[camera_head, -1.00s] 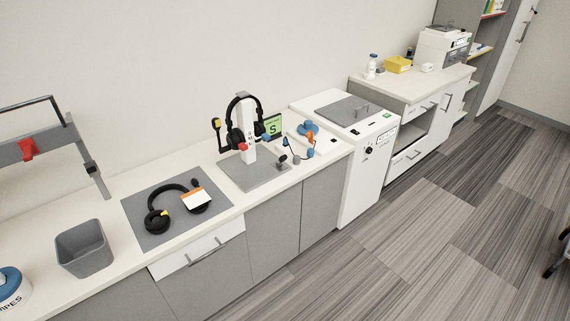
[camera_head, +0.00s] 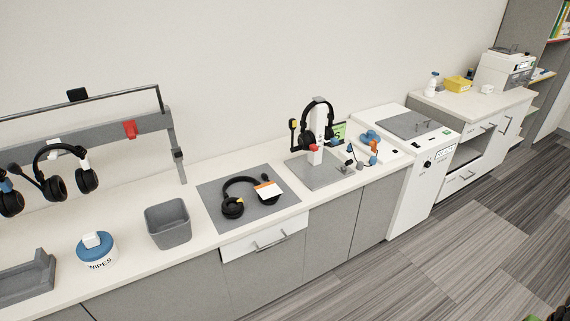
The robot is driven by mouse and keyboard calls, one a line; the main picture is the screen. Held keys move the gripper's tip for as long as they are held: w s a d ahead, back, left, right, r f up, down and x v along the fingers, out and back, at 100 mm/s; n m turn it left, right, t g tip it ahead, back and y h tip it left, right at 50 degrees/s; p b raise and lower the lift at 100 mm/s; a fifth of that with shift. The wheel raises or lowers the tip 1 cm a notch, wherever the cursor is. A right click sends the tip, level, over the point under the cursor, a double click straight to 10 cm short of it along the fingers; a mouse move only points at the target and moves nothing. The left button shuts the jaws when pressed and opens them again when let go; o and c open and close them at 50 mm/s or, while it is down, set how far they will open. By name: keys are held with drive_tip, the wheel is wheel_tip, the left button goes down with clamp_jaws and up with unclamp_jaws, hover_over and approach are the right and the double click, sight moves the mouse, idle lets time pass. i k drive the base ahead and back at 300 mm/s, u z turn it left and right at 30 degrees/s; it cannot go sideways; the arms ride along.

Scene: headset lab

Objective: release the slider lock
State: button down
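A white upright stand (camera_head: 316,146) on a grey base plate holds a black headset (camera_head: 317,106). A red knob (camera_head: 313,148) sits low on its front and a yellow-tipped arm (camera_head: 293,125) is at its left. A red clip-like part (camera_head: 130,129) is on the grey rack rail (camera_head: 90,138) at the left. Neither part is labelled, and I cannot tell which one is the slider lock or how it is set.
Another headset (camera_head: 233,206) with an orange-and-white card lies on a grey mat (camera_head: 212,190). A grey bin (camera_head: 168,226) and a wipes tub (camera_head: 96,251) stand on the counter. Headsets hang under the rack. A white cabinet (camera_head: 407,170) adjoins the counter. The floor (camera_head: 440,250) in front is clear.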

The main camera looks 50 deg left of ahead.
sight(348, 162)
drive_tip(key=u, duration=2.05)
drive_tip(key=i, duration=1.95)
